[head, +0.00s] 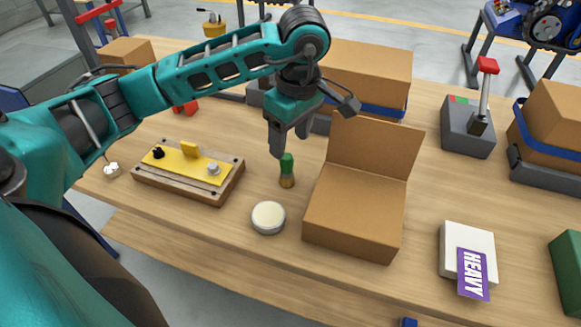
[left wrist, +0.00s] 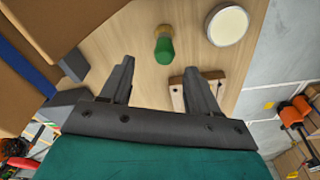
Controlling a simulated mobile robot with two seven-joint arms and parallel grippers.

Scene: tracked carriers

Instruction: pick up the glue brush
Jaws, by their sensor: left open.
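The glue brush (head: 287,171) stands on the wooden table, a small upright piece with a green upper part and a tan lower part. In the left wrist view the brush (left wrist: 164,45) shows with its green end towards me, a little beyond the gap between the fingertips. My left gripper (head: 290,141) points down just above the brush, open and empty. Its two dark fingers (left wrist: 160,68) are spread wide in the left wrist view, apart from the brush. My right gripper is in neither view.
A round pot with a cream top (head: 268,217) stands in front of the brush. An open cardboard box (head: 352,212) is close on its right. A wooden board with a yellow plate (head: 188,176) lies to its left. A white box with a HEAVY label (head: 468,255) is farther right.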

